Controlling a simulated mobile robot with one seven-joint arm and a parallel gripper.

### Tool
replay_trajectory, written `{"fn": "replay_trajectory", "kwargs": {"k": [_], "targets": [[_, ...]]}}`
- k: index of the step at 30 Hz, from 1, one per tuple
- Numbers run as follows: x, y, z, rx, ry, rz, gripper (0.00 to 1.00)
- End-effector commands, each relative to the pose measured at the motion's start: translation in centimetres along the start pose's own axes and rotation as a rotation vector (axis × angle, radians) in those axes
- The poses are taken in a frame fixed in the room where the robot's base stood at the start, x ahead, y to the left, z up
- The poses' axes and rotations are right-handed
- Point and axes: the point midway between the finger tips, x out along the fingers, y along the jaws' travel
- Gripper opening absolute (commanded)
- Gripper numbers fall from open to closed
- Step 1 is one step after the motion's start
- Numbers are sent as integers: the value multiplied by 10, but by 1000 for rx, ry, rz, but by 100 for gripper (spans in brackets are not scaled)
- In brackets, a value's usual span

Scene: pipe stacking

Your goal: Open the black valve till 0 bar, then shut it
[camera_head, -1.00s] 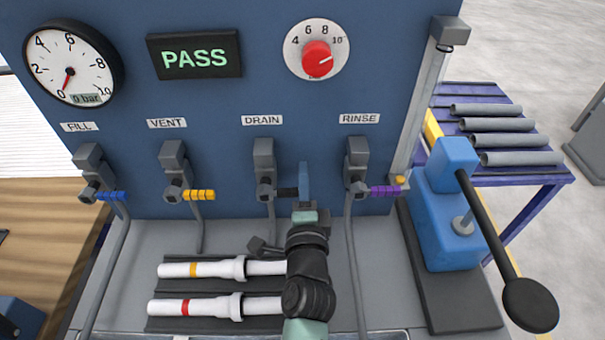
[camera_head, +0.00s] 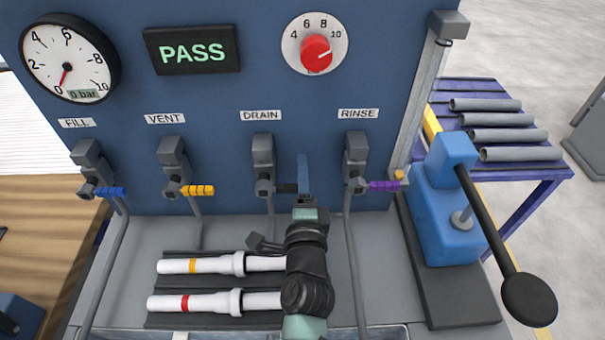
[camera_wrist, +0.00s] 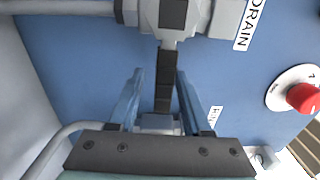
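The black valve handle (camera_head: 287,188) is on the DRAIN valve (camera_head: 263,160) and points right, level, in the head view. In the wrist view the black handle (camera_wrist: 165,82) lies between the two blue fingers of my gripper (camera_wrist: 160,76). Gaps show on both sides of it, so the fingers stand open around the handle without gripping it. In the head view my gripper (camera_head: 304,176) is at the handle's right end and hides part of it. The pressure gauge (camera_head: 68,58) has its needle at 0 and its display reads 0 bar.
Blue (camera_head: 109,191), yellow (camera_head: 198,190) and purple (camera_head: 384,186) handles sit on the FILL, VENT and RINSE valves. A PASS display (camera_head: 192,50) and red knob (camera_head: 316,52) are above. Two white pipes (camera_head: 210,302) lie below. A blue pump (camera_head: 445,215) with black lever stands right.

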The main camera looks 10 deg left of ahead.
Motion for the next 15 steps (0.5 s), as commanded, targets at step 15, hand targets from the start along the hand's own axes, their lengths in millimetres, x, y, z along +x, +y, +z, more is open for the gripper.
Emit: {"fn": "replay_trajectory", "kwargs": {"k": [15], "targets": [[-45,2,0,-1,2,0,49]]}}
